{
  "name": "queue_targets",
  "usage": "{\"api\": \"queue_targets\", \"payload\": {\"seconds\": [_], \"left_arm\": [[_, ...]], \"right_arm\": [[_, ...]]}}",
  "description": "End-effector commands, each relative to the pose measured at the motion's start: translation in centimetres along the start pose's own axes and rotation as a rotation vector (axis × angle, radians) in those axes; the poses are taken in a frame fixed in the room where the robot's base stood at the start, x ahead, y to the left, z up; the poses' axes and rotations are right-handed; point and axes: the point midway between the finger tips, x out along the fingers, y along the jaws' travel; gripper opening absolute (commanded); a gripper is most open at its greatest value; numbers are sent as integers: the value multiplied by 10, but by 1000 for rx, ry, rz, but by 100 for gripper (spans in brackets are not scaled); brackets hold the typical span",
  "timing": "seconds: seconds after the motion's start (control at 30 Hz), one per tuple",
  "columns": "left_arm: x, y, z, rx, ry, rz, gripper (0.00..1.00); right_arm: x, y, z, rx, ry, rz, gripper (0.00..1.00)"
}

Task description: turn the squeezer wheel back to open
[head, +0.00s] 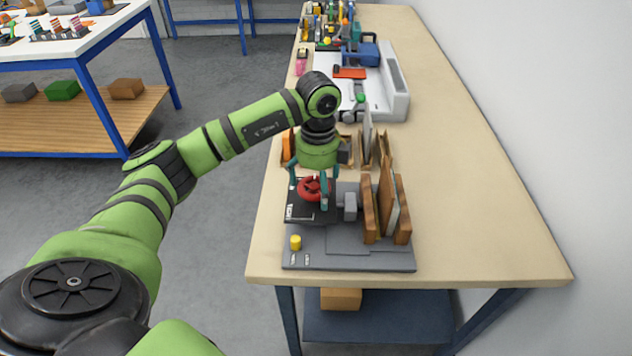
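The squeezer's red wheel (311,188) sits on a black block on the grey base plate (345,258), near the front left of the bench. My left gripper (313,190) points down over the wheel. Its teal fingers come down on either side of the wheel. I cannot tell whether they touch it. A grey block (350,208) stands just right of the wheel. Several upright brown boards (369,209) and a pale panel stand right of that block. The far side of the wheel is partly hidden by the gripper. My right gripper does not show.
A small yellow cylinder (295,242) stands on the plate's front left. Behind my gripper are a white machine (388,95) and a blue box (361,53). The bench's right side (475,200) is clear. A white-topped table (75,40) stands at the far left.

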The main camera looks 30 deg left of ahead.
Motion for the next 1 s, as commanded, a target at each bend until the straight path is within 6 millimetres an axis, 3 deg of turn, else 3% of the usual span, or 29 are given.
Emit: {"api": "queue_targets", "payload": {"seconds": [0.27,0.37,0.7,1.0], "left_arm": [[-7,-1,2,-4,-4,-4,95],[-20,-1,3,-5,-5,-7,95],[-94,-1,0,-2,-4,-6,95],[-120,0,-1,-1,-5,-2,95]], "right_arm": [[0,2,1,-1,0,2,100],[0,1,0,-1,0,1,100],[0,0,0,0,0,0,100],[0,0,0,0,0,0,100]]}}
